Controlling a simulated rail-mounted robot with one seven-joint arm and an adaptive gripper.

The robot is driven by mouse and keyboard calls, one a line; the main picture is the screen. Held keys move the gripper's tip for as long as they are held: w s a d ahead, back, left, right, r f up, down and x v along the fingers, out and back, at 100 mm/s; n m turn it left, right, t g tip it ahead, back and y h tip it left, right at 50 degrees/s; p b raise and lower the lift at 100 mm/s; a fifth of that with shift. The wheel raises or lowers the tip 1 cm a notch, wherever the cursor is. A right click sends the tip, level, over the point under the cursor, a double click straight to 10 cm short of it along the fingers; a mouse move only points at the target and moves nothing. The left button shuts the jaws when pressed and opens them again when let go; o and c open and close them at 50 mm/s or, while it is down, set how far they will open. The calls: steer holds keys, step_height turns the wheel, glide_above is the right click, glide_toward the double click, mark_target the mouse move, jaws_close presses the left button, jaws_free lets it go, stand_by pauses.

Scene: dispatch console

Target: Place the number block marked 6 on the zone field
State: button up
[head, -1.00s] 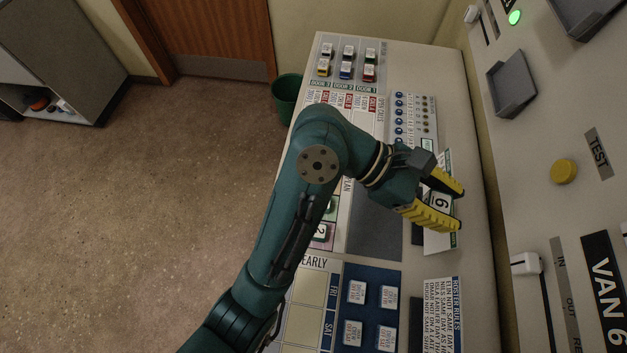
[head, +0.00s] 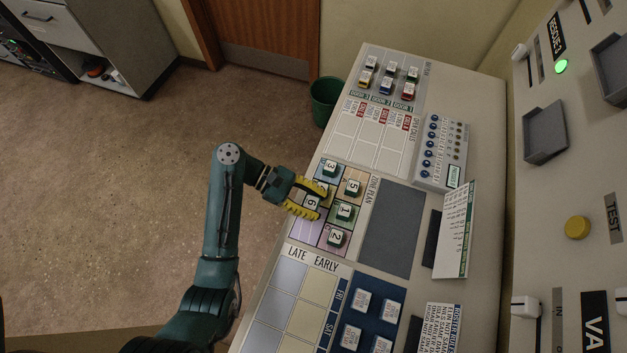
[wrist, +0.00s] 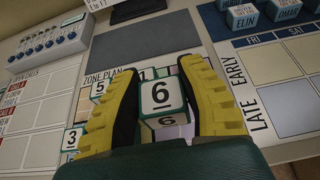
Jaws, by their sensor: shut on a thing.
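The white and green number block marked 6 (head: 311,203) is between the yellow fingers of my gripper (head: 321,203), which is shut on it. In the wrist view the block (wrist: 162,93) shows a 6 on its top and on its near side. It is over the left part of the zone plan (head: 303,232), near a bare lilac field. I cannot tell whether it touches the board. Blocks 3 (head: 330,169), 5 (head: 353,187), 1 (head: 344,212) and 2 (head: 336,237) stand on their coloured fields. My upper finger partly hides the yellow area beside block 6.
A bare dark grey mat (head: 392,230) lies right of the plan. A leaning card (head: 456,230) stands beyond it. The late/early roster grid (head: 290,300) is below the plan, and a button panel (head: 441,150) is to the upper right.

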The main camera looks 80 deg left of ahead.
step_height(320, 180, down, 8)
steer(key=shift+r+b, duration=0.25)
steer(key=shift+b, duration=0.45)
steer(key=o, duration=0.9)
steer(key=shift+o, duration=0.2)
steer(key=shift+r, duration=0.15)
steer(key=shift+r+p, duration=0.15)
steer(key=shift+p, duration=0.15)
steer(key=p+v, duration=0.8)
steer(key=v, duration=0.3)
steer(key=shift+s+a, duration=0.2)
steer(key=shift+s, duration=0.15)
